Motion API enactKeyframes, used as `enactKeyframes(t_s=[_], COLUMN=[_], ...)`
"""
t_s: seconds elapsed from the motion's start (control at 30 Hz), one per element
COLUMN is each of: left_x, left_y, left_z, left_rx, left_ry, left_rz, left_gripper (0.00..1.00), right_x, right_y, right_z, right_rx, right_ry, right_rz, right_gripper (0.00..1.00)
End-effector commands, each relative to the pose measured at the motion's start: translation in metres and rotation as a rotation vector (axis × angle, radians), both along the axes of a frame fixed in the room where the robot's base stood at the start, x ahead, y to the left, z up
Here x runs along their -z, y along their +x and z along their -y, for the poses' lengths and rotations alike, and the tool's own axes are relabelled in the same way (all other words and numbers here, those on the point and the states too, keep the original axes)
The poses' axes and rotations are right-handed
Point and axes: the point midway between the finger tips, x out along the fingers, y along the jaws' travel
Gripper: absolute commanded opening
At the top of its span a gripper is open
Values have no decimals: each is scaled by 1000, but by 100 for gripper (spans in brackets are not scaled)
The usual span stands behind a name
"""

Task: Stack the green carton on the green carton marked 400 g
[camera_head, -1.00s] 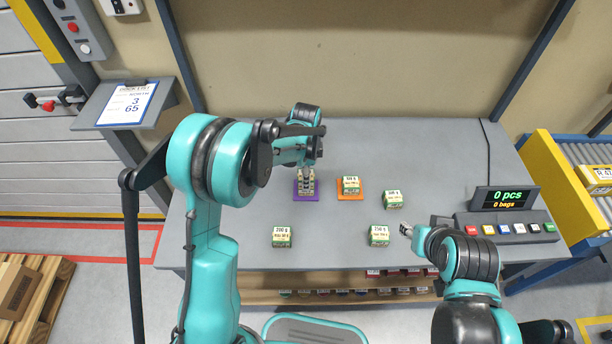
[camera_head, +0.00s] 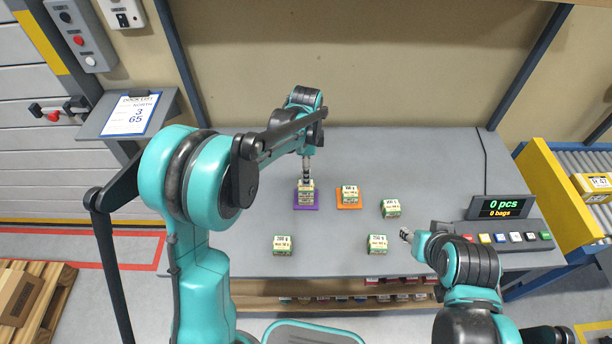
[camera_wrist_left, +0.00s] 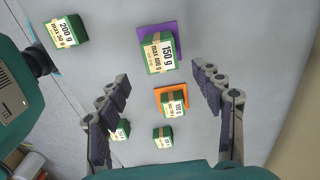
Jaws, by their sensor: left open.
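A green carton with a cream label (camera_head: 305,192) stands on the purple mat (camera_head: 314,208). It looks taller than the other cartons, like one carton on another, but the join is too small to be sure. In the left wrist view its label (camera_wrist_left: 158,55) reads 150 g, max 400 g. My left gripper (camera_head: 307,176) is just above it; in the left wrist view its fingers (camera_wrist_left: 167,105) are wide apart with nothing between them. My right gripper (camera_head: 405,234) is at the right, near the front carton; its fingers are too small to read.
A green carton (camera_head: 349,194) stands on the orange mat (camera_head: 349,206). Other green cartons stand at right (camera_head: 390,208), front right (camera_head: 377,244) and front left (camera_head: 283,245). A button panel (camera_head: 505,235) with a display is at the right.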

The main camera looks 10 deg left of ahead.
Motion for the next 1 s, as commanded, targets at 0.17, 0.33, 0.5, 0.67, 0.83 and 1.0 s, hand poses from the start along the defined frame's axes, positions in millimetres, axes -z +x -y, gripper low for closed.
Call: enactKeyframes(t_s=[0.17, 0.33, 0.5, 0.67, 0.83, 1.0], left_x=[-25, -39, -71, -99, -117, -122], left_y=[0, -7, -35, -73, -115, -157], left_z=[0, -3, -14, -28, -40, -50], left_rx=[0, -41, -222, -455, -698, -936], left_ry=[0, -3, -21, -63, -130, -219], left_rz=[0, 18, 99, 199, 301, 391], left_gripper=[66, 66, 66, 66, 66, 66], right_x=[-7, -8, -7, -7, -7, -7], right_y=[0, 0, 0, 0, 0, 0], right_z=[0, 0, 0, 0, 0, 0], right_rx=[0, 0, 0, 0, 0, 0], right_ry=[0, 0, 0, 0, 0, 0], right_rz=[0, 0, 0, 0, 0, 0], right_gripper=[40, 40, 40, 40, 40, 40])
